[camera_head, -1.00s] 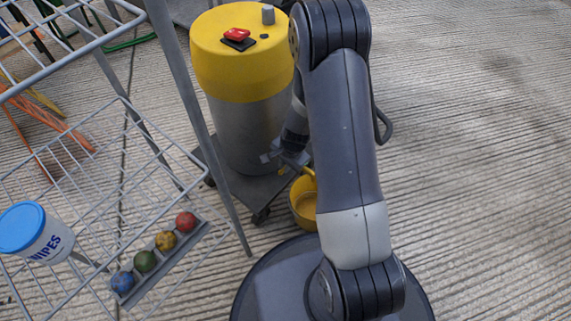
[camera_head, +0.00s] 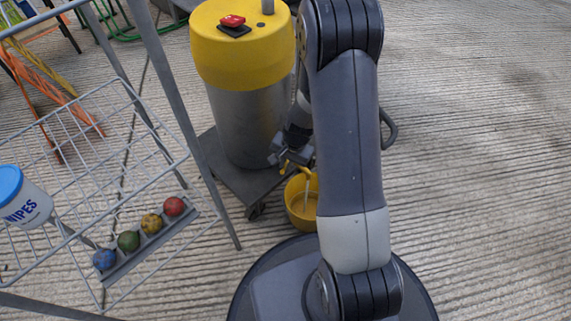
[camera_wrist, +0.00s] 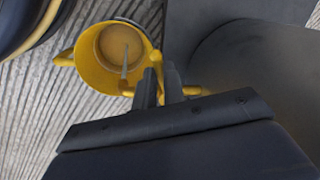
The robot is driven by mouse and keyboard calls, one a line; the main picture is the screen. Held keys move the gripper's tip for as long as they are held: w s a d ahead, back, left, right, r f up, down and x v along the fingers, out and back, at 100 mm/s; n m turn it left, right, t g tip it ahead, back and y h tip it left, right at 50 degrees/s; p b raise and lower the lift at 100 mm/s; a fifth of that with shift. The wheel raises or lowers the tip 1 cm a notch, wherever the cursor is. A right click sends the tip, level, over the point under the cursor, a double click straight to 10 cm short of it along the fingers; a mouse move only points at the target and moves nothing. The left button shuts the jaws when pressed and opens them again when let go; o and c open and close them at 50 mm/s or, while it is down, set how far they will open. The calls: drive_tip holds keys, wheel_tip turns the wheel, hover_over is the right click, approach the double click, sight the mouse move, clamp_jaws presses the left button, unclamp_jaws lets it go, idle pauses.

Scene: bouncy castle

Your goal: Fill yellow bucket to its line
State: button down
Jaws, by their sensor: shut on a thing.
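The yellow bucket (camera_head: 301,212) stands on the ground beside a wheeled steel tank with a yellow top (camera_head: 245,120); in the wrist view it (camera_wrist: 88,58) is seen from above. A small yellow tap (camera_head: 285,168) juts from the tank low down, over the bucket's rim. A thin pale stream (camera_wrist: 124,66) runs down into the bucket, and a round liquid surface (camera_wrist: 122,45) shows inside. My gripper (camera_wrist: 163,84) is shut on the tap's yellow handle (camera_wrist: 156,58), partly hidden by the fingers. I cannot make out the line in the bucket.
A wire rack (camera_head: 170,160) stands at left. It holds a wipes tub (camera_head: 22,198) and a small tray of coloured balls (camera_head: 140,238). The tank sits on a dolly (camera_head: 232,180) with casters. The ribbed ground at right is clear.

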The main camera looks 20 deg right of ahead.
drive_tip(key=c, duration=1.5)
unclamp_jaws()
drive_tip(key=shift+r, duration=0.1)
drive_tip(key=r+p, duration=0.1)
drive_tip(key=r, duration=0.2)
drive_tip(key=s+d+r+p, duration=0.1)
drive_tip(key=r+p, duration=0.1)
drive_tip(key=r, duration=0.2)
drive_tip(key=r+p, duration=0.1)
drive_tip(key=r, duration=0.2)
drive_tip(key=shift+s+d+r+p, duration=0.15)
drive_tip(key=shift+d+r+p, duration=0.05)
drive_tip(key=shift+d+p, duration=0.2)
